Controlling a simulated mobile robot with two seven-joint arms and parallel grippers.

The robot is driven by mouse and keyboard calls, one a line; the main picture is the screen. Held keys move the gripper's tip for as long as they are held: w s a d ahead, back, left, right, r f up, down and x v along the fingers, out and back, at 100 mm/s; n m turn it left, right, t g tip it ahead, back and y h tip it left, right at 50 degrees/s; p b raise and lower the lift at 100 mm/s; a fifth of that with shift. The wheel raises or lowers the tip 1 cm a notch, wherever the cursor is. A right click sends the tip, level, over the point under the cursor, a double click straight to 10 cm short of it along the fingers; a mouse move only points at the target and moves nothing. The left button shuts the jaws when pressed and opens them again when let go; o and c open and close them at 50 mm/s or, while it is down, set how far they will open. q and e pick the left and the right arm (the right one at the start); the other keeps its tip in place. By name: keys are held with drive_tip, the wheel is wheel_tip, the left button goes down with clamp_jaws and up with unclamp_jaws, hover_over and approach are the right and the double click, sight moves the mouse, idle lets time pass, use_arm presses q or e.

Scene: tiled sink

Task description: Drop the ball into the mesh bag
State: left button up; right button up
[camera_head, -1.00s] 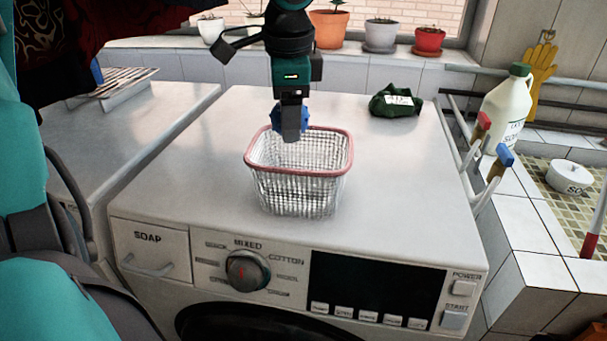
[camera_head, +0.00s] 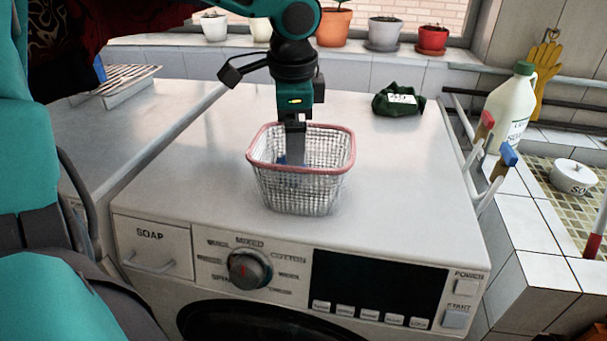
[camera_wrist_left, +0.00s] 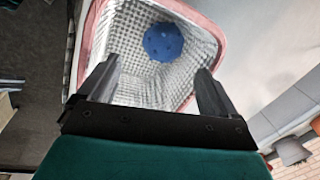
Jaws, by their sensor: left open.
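The mesh bag (camera_head: 305,190) is a white wire-mesh basket shape with a pink rim, standing upright on the washing machine. My left gripper (camera_head: 294,155) points down into its opening. In the left wrist view the gripper (camera_wrist_left: 155,85) is open, with its two dark fingers apart and nothing between them. The blue ball (camera_wrist_left: 163,43) shows beyond the fingertips, inside the mesh bag (camera_wrist_left: 125,45), apart from the fingers. In the head view only a bit of the ball (camera_head: 283,160) shows; the gripper and mesh partly hide it. My right gripper is not in view.
The white washing machine top (camera_head: 400,150) is mostly clear around the bag. A dark green bundle (camera_head: 398,100) lies at its back right. A white jug (camera_head: 508,105) and a rack with coloured handles stand at the right. Flower pots (camera_head: 384,33) line the sill.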

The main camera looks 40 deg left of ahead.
use_arm(q)
wheel_tip(320, 180, up, 13)
drive_tip(key=s+d, duration=0.1)
drive_tip(key=shift+s+d+f, duration=0.15)
drive_tip(key=shift+s+d, duration=0.15)
drive_tip(key=shift+d, duration=0.05)
idle(0.5)
drive_tip(key=shift+s, duration=0.1)
